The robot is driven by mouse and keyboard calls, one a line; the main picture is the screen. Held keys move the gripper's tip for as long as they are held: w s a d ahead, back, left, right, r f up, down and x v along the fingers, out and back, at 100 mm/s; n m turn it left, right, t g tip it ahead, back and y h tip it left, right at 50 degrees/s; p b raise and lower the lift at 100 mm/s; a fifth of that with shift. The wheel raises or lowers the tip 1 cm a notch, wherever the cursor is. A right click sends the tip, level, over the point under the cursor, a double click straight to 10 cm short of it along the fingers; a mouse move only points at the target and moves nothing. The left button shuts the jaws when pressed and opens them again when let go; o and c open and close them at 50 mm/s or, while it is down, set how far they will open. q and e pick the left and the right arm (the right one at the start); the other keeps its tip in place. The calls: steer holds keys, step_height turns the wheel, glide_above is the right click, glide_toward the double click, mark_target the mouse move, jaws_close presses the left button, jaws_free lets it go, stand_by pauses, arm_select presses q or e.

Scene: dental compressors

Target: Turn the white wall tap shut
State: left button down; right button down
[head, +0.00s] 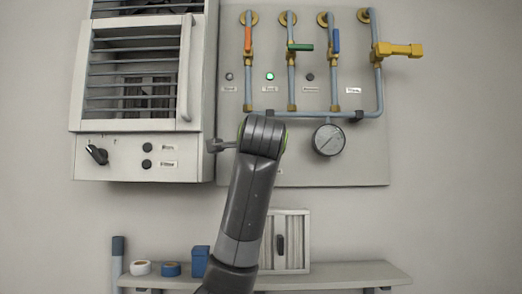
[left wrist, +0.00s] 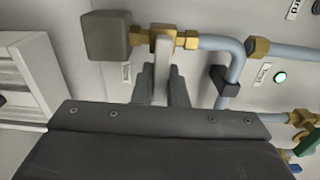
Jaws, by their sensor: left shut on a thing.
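The white tap lever (left wrist: 162,62) shows in the left wrist view, on a brass valve (left wrist: 184,39) in a grey-blue pipe. The lever points down in that picture, across the line of the pipe at the valve. My left gripper (left wrist: 163,78) is shut on the lever, with one dark finger on each side of it. In the head view my left arm covers the white tap and the gripper's fingers. My right gripper is in neither view.
Other taps with orange (head: 248,39), green (head: 301,47), blue (head: 336,41) and yellow (head: 398,50) handles sit higher on the panel. A gauge (head: 328,140) hangs right of my arm. A louvred cabinet (head: 135,75) stands left. A shelf (head: 345,274) runs below.

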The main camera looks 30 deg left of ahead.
arm_select(q)
steer(key=c, duration=1.4)
jaws_free()
steer(key=shift+c, duration=0.2)
